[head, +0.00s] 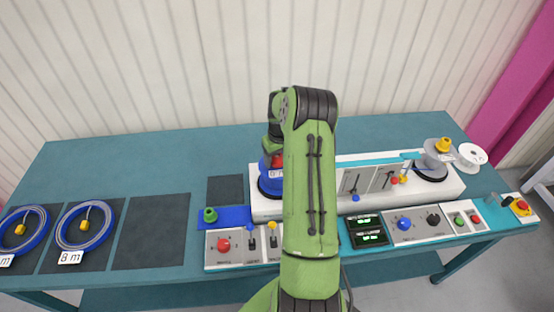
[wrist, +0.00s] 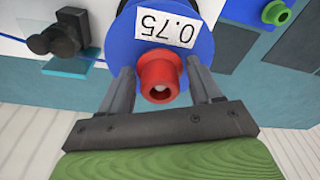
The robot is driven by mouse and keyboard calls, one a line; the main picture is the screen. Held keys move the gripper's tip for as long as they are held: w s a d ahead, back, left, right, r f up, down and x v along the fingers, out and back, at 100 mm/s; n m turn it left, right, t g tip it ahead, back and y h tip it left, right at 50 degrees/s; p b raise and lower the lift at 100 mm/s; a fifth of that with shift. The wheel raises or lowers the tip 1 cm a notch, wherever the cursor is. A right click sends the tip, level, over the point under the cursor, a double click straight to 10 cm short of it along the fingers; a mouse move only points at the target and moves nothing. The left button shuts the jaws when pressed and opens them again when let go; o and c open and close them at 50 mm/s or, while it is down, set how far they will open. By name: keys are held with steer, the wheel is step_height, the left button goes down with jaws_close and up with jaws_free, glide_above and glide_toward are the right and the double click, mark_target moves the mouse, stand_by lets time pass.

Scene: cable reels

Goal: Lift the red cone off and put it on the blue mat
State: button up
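The red cone (wrist: 157,72) sits on the front of a blue reel (wrist: 208,48) with a white 0.75 label. In the head view the cone (head: 276,161) is mostly hidden by my arm. My gripper (wrist: 160,68) is open, with one finger on each side of the red cone and small gaps visible between. The blue mat (head: 238,212) lies on the table left of the machine, in front of a dark square. A green cone (head: 210,215) stands at its left end and also shows in the wrist view (wrist: 276,12).
Control panels (head: 225,257) line the table front. Blue cable coils (head: 85,227) lie on dark mats at left. The back left table is clear.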

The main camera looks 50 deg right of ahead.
steer(key=c, duration=0.7)
step_height(320, 180, up, 10)
steer(key=shift+b, duration=0.3)
steer(key=o, duration=0.5)
steer(key=c, duration=0.5)
